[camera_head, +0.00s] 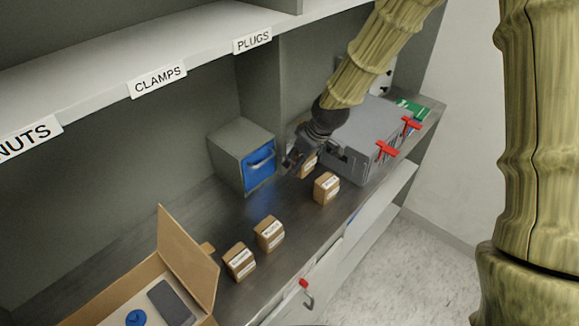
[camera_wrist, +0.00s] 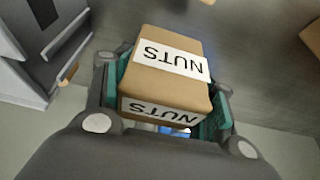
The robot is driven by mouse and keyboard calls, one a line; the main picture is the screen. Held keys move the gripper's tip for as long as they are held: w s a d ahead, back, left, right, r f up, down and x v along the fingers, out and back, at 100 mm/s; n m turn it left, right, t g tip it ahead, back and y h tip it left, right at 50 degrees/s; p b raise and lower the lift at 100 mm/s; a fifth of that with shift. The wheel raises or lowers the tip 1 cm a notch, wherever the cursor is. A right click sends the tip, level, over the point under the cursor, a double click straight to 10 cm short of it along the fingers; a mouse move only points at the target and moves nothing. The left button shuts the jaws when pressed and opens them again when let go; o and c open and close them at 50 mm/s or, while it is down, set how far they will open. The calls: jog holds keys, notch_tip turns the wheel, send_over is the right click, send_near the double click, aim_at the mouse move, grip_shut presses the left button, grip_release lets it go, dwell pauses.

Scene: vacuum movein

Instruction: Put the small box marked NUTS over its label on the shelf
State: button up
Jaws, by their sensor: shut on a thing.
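The small brown box marked NUTS (camera_wrist: 168,85) is between the fingers of my gripper (camera_wrist: 165,100) in the wrist view, its label upside down there. In the head view my gripper (camera_head: 300,160) is shut on the NUTS box (camera_head: 308,166), low over the metal counter, between the blue-fronted container and the grey case. I cannot tell whether the box touches the counter. The NUTS label (camera_head: 27,138) is on the front edge of the upper shelf (camera_head: 95,68) at the far left, cut off by the picture edge.
CLAMPS (camera_head: 157,80) and PLUGS (camera_head: 253,40) labels are also on the shelf edge. Three small boxes (camera_head: 327,188) (camera_head: 269,233) (camera_head: 239,262) stand on the counter (camera_head: 195,215). A blue-fronted container (camera_head: 240,152), a grey case (camera_head: 365,140) and an open carton (camera_head: 190,262) are nearby.

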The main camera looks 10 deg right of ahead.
notch_tip(320, 180, down, 5)
jog(key=shift+f+p, duration=0.15)
jog(key=shift+p, duration=0.4)
jog(key=w+a+p, duration=0.2)
jog(key=w, duration=0.1)
jog(key=shift+w+a, duration=0.15)
jog(key=shift+w, duration=0.05)
jog(key=shift+s+f+p, duration=0.1)
jog(key=shift+f+p, duration=0.3)
jog(key=shift+f, duration=0.2)
jog(key=shift+f, duration=0.1)
jog(key=o, duration=1.2)
